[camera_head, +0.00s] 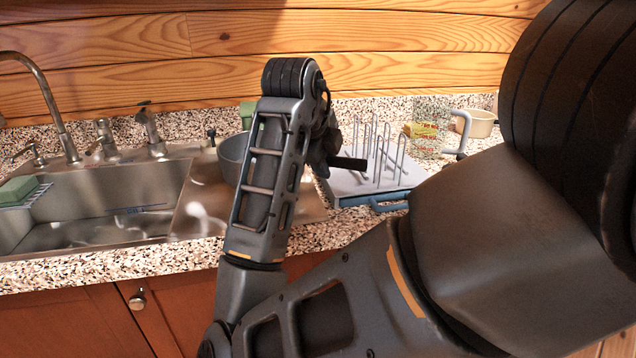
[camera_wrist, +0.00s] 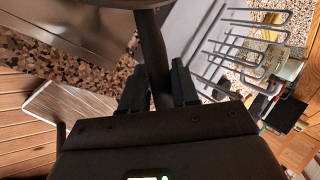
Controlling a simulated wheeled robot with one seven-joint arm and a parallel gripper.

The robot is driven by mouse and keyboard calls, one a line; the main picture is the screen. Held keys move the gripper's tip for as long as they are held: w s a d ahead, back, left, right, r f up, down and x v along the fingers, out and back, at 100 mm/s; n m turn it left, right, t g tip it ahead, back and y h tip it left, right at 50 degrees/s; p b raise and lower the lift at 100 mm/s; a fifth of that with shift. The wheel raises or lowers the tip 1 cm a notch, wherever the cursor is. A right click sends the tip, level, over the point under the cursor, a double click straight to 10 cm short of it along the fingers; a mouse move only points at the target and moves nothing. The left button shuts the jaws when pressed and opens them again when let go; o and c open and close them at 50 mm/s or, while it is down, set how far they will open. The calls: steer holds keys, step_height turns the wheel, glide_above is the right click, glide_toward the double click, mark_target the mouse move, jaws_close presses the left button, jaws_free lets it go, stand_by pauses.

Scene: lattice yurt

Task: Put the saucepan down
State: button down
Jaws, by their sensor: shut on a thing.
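The grey saucepan (camera_head: 231,158) shows partly in the head view, behind my forearm, over the steel drainboard to the right of the sink basin. Much of it is hidden by my arm, and I cannot tell whether its base touches the steel. Its dark handle (camera_wrist: 152,45) runs down between my fingers in the wrist view, with the pan's dark edge at the top of that picture. My gripper (camera_wrist: 157,88) is shut on the handle. In the head view my gripper (camera_head: 326,148) is mostly hidden behind my wrist, and the handle's end sticks out to the right.
A drying rack (camera_head: 345,183) with upright wire prongs stands just right of my gripper. A printed clear container (camera_head: 430,122) and a beige pot (camera_head: 478,123) stand behind it. The sink basin (camera_head: 110,210) and tap (camera_head: 62,125) are left. Speckled counter (camera_head: 110,267) runs along the front.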

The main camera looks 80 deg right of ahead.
steer(key=shift+w+d+f, duration=0.15)
steer(key=shift+w+f, duration=0.25)
steer(key=shift+w, duration=0.3)
steer(key=shift+f, duration=2.2)
steer(key=c, duration=0.8)
jaws_free()
steer(key=shift+c, duration=0.2)
